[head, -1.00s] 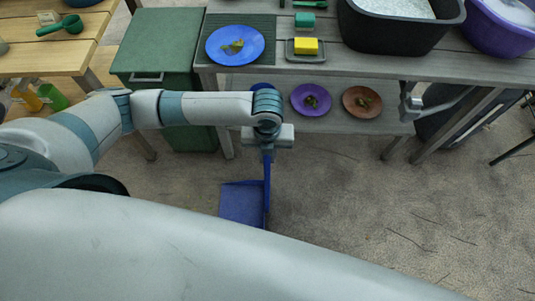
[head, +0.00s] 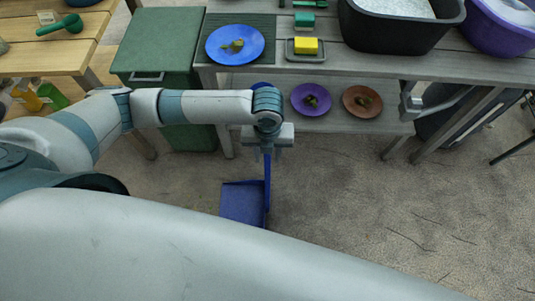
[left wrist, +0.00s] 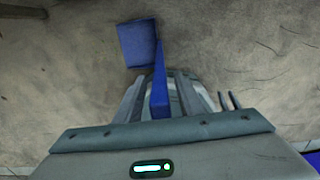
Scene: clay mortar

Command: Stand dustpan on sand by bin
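The blue dustpan (head: 242,203) is on the sandy ground in front of the grey table, its long handle (head: 267,180) pointing up toward my left gripper. The green lidded bin (head: 160,50) stands up and to the left of it, beside the table. My left gripper (head: 267,154) is open, with its fingers apart on either side of the handle's upper end. In the left wrist view the dustpan's pan (left wrist: 137,43) lies beyond the fingers, and the handle (left wrist: 160,88) runs between them with gaps visible. My right gripper is not in view.
The grey table (head: 340,66) holds a blue plate (head: 222,44), a yellow sponge (head: 306,46) and a black tub (head: 400,28). Its lower shelf holds a purple plate (head: 311,99) and a brown plate (head: 362,101). A wooden table (head: 50,62) is at left.

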